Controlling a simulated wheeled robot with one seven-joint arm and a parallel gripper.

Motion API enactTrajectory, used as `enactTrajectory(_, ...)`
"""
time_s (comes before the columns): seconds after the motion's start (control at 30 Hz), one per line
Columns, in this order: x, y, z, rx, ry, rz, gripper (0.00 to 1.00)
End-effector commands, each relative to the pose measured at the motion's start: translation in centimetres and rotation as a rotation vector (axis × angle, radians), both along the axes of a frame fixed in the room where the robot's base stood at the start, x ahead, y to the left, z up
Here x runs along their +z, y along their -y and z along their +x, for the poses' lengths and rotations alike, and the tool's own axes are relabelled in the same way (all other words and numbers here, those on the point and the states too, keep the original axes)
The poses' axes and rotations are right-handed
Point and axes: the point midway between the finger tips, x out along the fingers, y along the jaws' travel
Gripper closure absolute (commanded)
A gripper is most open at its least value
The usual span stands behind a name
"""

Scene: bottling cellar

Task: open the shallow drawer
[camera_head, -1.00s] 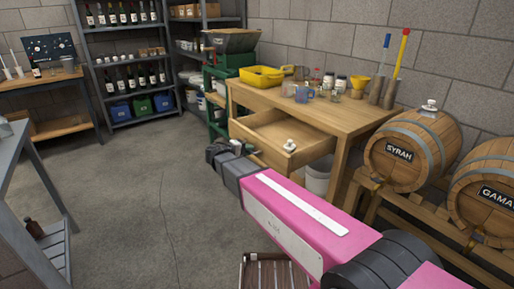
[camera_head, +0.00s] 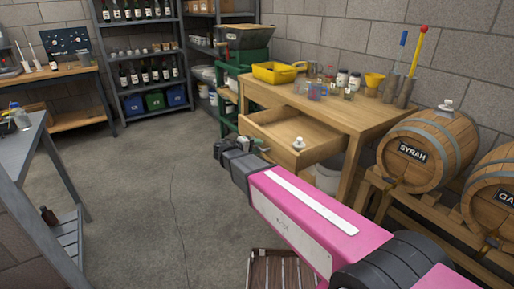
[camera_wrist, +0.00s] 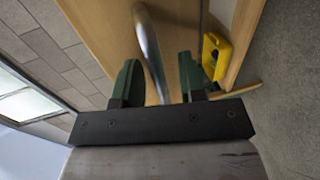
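The shallow drawer (camera_head: 290,132) is a light wooden drawer under the top of the wooden workbench (camera_head: 345,112). In the head view it stands pulled well out, and its empty-looking inside shows. My gripper (camera_head: 260,146) is at the left part of the drawer front. In the wrist view my gripper (camera_wrist: 160,60) has its two green fingers apart, one on each side of a curved metal bar handle (camera_wrist: 148,40). Gaps show between the bar and the fingers, so I see no firm grip. Whether either finger touches the bar is unclear.
A small white-topped piece (camera_head: 298,143) is at the drawer's front right corner. A yellow tub (camera_head: 278,72), jars and mugs stand on the bench. Barrels (camera_head: 425,150) rest on a rack at right. A slatted wooden thing (camera_head: 280,270) is low in front.

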Motion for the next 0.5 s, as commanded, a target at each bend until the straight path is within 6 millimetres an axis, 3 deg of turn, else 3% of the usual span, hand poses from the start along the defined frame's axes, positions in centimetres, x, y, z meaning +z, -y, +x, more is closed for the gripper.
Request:
enactTrajectory(0.17,0.4,-1.5,-1.1,0.003,0.000,0.000,0.63)
enactTrajectory(0.5,1.6,-6.4,-4.6,0.002,0.000,0.001,0.63)
